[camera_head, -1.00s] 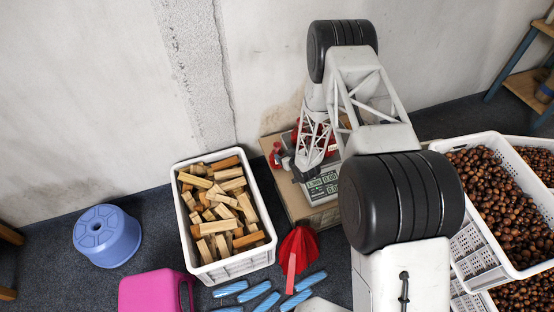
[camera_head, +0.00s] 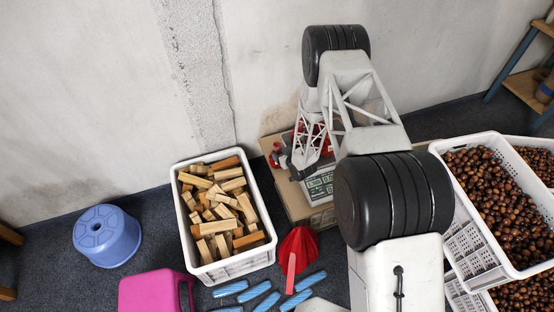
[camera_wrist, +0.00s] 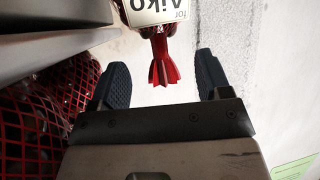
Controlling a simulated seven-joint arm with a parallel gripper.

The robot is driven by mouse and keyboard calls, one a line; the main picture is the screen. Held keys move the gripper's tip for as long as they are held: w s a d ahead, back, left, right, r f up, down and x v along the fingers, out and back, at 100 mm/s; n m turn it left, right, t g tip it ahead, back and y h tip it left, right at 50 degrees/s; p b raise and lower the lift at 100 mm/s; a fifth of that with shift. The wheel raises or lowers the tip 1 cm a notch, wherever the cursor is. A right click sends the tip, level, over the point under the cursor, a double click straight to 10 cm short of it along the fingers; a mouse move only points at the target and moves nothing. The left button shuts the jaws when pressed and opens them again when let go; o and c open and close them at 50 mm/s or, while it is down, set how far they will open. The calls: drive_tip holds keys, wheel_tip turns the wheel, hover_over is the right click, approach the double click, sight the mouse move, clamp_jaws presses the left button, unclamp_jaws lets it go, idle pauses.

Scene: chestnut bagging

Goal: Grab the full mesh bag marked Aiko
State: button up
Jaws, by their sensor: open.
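In the wrist view a white tag (camera_wrist: 158,10) reading "for Aiko" hangs at the top, with the flared red end of a mesh bag (camera_wrist: 162,68) below it. My gripper (camera_wrist: 163,80) is open, its two blue fingertips on either side of this red end, which shows in the gap; contact is not visible. Red mesh over dark chestnuts (camera_wrist: 40,125) fills the left side; I cannot tell whether it belongs to the same bag. In the head view red mesh (camera_head: 303,130) shows by the scale (camera_head: 321,187), mostly hidden behind my arm. My gripper (camera_head: 287,163) is near it.
The scale stands on a cardboard box (camera_head: 293,203) against the wall. A white crate of wood blocks (camera_head: 237,268) is to the left, white chestnut crates (camera_head: 520,262) to the right.

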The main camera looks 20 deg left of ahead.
sight(278, 151)
idle(0.3)
drive_tip(key=shift+x, duration=2.6)
drive_tip(key=shift+c, duration=0.2)
